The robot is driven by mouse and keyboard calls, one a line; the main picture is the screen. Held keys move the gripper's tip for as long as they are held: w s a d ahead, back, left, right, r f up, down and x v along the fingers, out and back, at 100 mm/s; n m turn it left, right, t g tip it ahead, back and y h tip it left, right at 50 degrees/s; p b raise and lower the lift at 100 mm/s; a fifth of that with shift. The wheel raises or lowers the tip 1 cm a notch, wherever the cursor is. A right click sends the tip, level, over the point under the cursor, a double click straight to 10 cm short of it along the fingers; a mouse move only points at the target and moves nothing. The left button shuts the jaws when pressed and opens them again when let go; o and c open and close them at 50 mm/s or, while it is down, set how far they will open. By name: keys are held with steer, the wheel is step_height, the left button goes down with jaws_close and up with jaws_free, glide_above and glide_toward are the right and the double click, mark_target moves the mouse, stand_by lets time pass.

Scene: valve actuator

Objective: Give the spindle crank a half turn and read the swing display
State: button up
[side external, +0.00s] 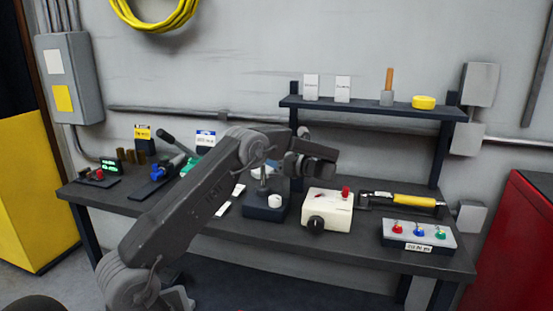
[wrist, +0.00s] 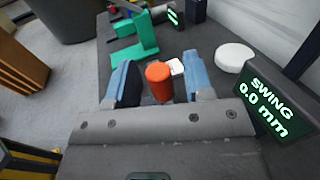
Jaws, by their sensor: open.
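The crank's orange knob (wrist: 159,83) stands between the two blue-grey fingers of my gripper (wrist: 160,82) in the wrist view. The fingers are apart, with a visible gap on both sides of the knob. A small white block (wrist: 176,67) shows just behind the knob; the rest of the crank and spindle is hidden. The swing display (wrist: 268,108), on the right, reads "SWING 0.0 mm" in green. In the side external view my gripper (side external: 298,168) is above the bench near a dark-based device (side external: 264,208); the knob and display cannot be made out there.
A green bracket-like fixture (wrist: 137,45) stands beyond the left finger. On the bench (side external: 215,222), a cream box (side external: 328,208) and a button panel (side external: 418,238) stand to the right. A shelf (side external: 375,108) hangs behind.

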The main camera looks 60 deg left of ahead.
steer(key=v, duration=1.3)
steer(key=shift+w+d, duration=0.2)
steer(key=shift+d, duration=0.1)
